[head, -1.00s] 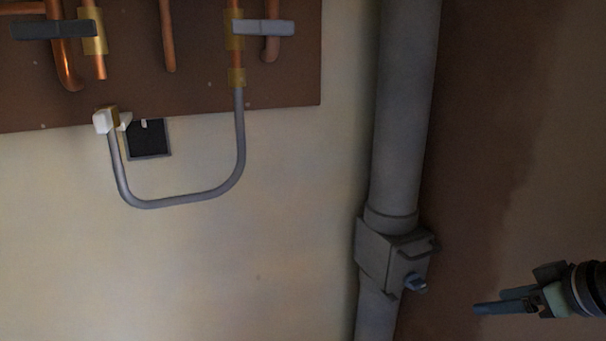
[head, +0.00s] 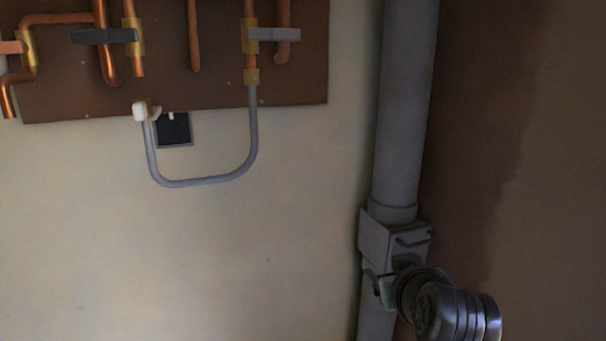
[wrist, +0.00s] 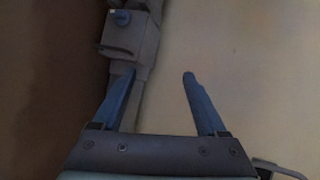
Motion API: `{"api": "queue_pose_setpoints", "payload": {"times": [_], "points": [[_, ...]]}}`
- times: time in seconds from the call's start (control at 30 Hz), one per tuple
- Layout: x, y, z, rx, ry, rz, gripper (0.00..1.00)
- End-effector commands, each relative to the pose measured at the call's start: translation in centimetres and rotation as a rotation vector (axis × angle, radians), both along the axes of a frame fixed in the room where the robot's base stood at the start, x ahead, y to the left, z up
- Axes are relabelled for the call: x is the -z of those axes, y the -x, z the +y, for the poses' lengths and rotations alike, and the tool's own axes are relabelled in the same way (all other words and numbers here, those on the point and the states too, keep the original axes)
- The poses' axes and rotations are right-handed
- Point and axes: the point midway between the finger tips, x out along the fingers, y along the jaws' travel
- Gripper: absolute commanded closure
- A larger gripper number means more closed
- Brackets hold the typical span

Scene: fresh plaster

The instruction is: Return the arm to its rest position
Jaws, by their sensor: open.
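My gripper (wrist: 159,75) is open in the wrist view, with its two blue fingers spread and nothing between them. In the head view my gripper (head: 378,287) is at the lower right, in front of the lower part of a grey vertical pipe (head: 405,110). My wrist covers most of it there, and the fingers are mostly hidden. A grey box fitting (head: 378,238) on the pipe is just above the gripper. The fitting also shows in the wrist view (wrist: 128,38), beyond the left finger. I cannot tell whether the gripper touches the pipe.
A brown board (head: 225,82) with copper pipes and lever handles hangs at upper left. A grey hose (head: 205,182) loops below it, past a small black square (head: 173,132). The pale wall (head: 180,260) below is bare.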

Motion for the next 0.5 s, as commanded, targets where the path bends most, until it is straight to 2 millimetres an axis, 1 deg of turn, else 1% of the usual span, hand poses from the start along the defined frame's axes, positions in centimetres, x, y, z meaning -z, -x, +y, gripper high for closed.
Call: {"api": "queue_pose_setpoints", "payload": {"times": [0.03,0.1,0.17,0.2,0.27,0.3,0.37,0.4,0.5], "points": [[-1.0,0.6,3.0,0.001,-0.006,-0.061,0.25],[-2.7,1.7,6.1,0.009,-0.028,-0.143,0.25],[-4.1,2.9,8.6,0.012,-0.050,-0.212,0.25],[-5.1,3.8,10.1,0.010,-0.068,-0.256,0.25],[-6.6,5.3,12.2,0.005,-0.098,-0.321,0.25],[-7.6,6.4,13.5,0.000,-0.122,-0.364,0.25],[-9.1,8.2,15.3,-0.009,-0.159,-0.427,0.25],[-12.1,8.3,15.1,-0.004,-0.163,-0.462,0.25],[-17.4,8.5,14.9,-0.008,-0.161,-0.533,0.25]]}}
